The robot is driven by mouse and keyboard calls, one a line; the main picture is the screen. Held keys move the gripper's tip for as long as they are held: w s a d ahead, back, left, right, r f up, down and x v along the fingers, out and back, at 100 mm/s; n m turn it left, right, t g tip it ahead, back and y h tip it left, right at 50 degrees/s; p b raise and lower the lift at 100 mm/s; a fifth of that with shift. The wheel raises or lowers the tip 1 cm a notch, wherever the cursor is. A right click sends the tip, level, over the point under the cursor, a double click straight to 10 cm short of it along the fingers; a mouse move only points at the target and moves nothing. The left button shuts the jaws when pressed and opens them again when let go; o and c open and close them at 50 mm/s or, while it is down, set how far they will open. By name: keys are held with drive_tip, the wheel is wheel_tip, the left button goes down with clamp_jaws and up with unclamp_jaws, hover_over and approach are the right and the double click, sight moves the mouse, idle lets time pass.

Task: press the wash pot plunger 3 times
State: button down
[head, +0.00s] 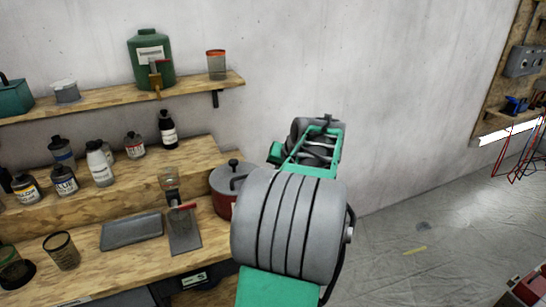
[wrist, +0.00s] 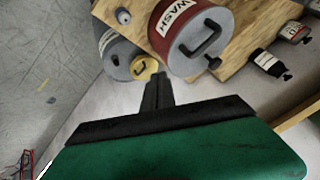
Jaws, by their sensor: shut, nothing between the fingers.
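The wash pot (wrist: 192,27) is a red pot with a grey lid and a white WASH label in the wrist view. Its lid carries a dark bent handle (wrist: 207,39), and a small dark knob (wrist: 214,63) that looks like the plunger top. In the head view the pot (head: 222,205) stands at the bench's right end, its knob (head: 234,162) on top and its right side hidden by my arm. My gripper (wrist: 160,76) is shut and empty. Its tips appear left of the knob in the wrist view, apart from it. The gripper's fingertips cannot be made out in the head view.
A grey cylinder (wrist: 113,54) and a yellow round part (wrist: 145,68) show near my fingertips. Several bottles (head: 101,168), a grey tray (head: 131,231) and a scraper (head: 184,231) are on the bench. A shelf (head: 110,97) is above. Floor right of the bench is mostly clear.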

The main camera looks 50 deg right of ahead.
drive_tip(key=s+a+f+n+g+y, duration=0.1)
drive_tip(key=s+a+f+g, duration=0.15)
drive_tip(key=a+f, duration=0.4)
drive_tip(key=s+a+f+n+g+y, duration=0.1)
drive_tip(key=s+a+f+g, duration=0.2)
drive_tip(key=a, duration=0.6)
drive_tip(key=w+a+r+n+t, duration=0.1)
drive_tip(key=a+n, duration=0.2)
drive_tip(key=a, duration=0.7)
drive_tip(key=w+a+r+n+t+y, duration=0.1)
drive_tip(key=a+n, duration=0.3)
drive_tip(key=a, duration=0.6)
drive_tip(key=w+a+r+n+t, duration=0.1)
drive_tip(key=a+r+n, duration=0.1)
drive_tip(key=a, duration=0.9)
drive_tip(key=shift+w+r+n, duration=0.35)
drive_tip(key=shift+r+n, duration=0.05)
drive_tip(key=shift+n, duration=0.5)
